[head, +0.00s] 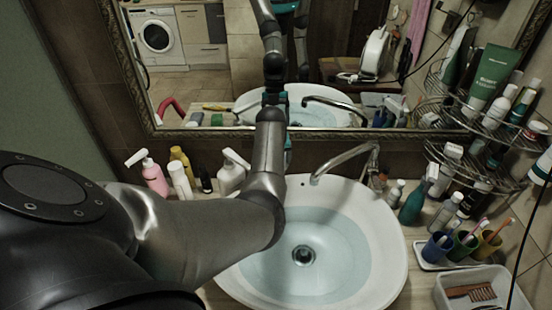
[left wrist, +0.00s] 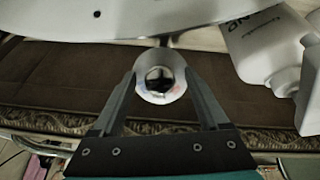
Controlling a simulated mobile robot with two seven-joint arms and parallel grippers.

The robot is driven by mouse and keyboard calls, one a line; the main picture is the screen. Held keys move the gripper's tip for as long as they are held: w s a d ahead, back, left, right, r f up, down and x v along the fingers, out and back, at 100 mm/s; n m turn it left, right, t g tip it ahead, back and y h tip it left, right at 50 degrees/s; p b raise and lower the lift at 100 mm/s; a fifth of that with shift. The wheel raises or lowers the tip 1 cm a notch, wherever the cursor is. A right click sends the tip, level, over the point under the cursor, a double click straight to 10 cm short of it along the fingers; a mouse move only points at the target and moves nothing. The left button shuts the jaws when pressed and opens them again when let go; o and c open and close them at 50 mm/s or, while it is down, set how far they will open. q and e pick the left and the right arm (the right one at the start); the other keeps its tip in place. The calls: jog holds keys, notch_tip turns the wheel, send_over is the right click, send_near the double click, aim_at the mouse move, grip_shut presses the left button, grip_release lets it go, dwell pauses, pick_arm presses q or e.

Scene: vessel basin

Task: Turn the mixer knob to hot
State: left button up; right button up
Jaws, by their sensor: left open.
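A round, shiny chrome knob (left wrist: 158,92) shows in the left wrist view, with a dark reflection at its middle. My left gripper (left wrist: 162,77) is open, with one finger on each side of the knob; I cannot tell if they touch it. In the head view my left arm reaches over the basin, and the gripper (head: 288,150) is mostly hidden behind the wrist near the mirror. The knob is hidden there. The chrome spout (head: 345,158) curves over the back of the basin, right of my arm. My right gripper is not in view.
The white basin (head: 385,225) holds water. A white pump bottle (head: 231,175) stands left of my wrist, also in the left wrist view (left wrist: 265,45). The framed mirror (head: 215,132) is close behind. Bottles and brush cups crowd the right side.

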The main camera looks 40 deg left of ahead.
pick_arm(q)
grip_shut()
dwell(0.5)
jog(key=n+p, duration=0.2)
jog(key=shift+s+r+n+t+h, duration=0.1)
jog(key=shift+n+t+h, duration=0.2)
jog(key=shift+t, duration=0.1)
jog(key=n+t+p, duration=0.1)
jog(key=n+p, duration=0.1)
jog(key=n, duration=0.1)
jog(key=n+p, duration=0.1)
jog(key=n, duration=0.1)
jog(key=shift+n+t, duration=0.3)
jog(key=shift+t, duration=0.1)
jog(key=shift+n+t, duration=0.5)
jog(key=shift+n, duration=1.1)
